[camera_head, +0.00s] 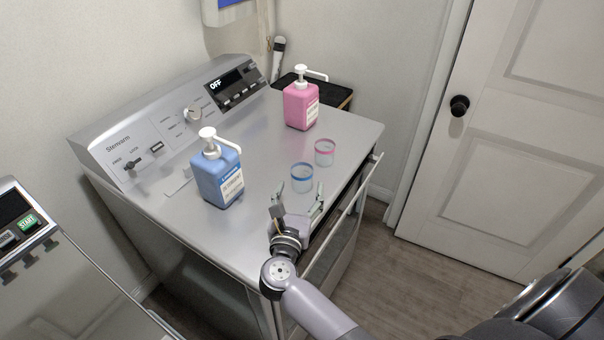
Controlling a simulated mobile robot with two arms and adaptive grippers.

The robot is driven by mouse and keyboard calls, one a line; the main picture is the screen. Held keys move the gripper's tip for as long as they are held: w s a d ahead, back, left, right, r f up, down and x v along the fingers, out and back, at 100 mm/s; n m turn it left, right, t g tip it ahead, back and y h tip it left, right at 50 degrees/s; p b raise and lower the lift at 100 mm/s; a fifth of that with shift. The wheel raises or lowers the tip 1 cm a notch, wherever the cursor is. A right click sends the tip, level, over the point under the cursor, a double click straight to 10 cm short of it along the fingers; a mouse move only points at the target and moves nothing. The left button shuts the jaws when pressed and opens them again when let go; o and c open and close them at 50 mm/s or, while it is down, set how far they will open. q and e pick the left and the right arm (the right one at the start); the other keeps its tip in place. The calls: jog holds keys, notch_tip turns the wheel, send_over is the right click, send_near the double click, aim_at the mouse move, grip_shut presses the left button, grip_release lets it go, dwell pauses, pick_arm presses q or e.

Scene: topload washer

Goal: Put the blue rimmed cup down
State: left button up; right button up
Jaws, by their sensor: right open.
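The blue rimmed cup (302,178) stands upright on the grey top of the washer (262,150). It is a clear cup with a blue band at its rim. My right gripper (298,200) is open just in front of the cup, with its two fingers spread and pointing toward it. I cannot tell whether a fingertip touches the cup. My left gripper is not in view.
A pink rimmed cup (325,152) stands just behind and right of the blue one. A blue pump bottle (217,175) stands to the left and a pink pump bottle (301,105) at the back. The washer's handle bar (345,213) runs along its front edge.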

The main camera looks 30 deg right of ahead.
aim_at(302, 169)
jog(key=shift+x, duration=0.95)
jog(key=shift+w+r+p, duration=0.15)
jog(key=shift+w+p, duration=0.05)
jog(key=shift+p, duration=0.1)
jog(key=x, duration=0.1)
jog(key=p+x, duration=0.1)
jog(key=x, duration=0.1)
jog(key=p+x, duration=0.1)
jog(key=shift+w+a+r, duration=0.1)
jog(key=shift+w+r, duration=0.15)
jog(key=shift+r, duration=0.05)
jog(key=shift+w+d+f, duration=0.15)
jog(key=shift+w+d, duration=0.1)
jog(key=shift+w, duration=0.05)
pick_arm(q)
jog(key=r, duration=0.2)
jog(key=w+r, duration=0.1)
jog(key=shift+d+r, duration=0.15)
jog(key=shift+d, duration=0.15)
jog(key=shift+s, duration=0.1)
pick_arm(e)
jog(key=shift+s, duration=0.1)
jog(key=shift+c, duration=1.4)
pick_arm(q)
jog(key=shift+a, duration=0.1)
pick_arm(e)
jog(key=c, duration=0.8)
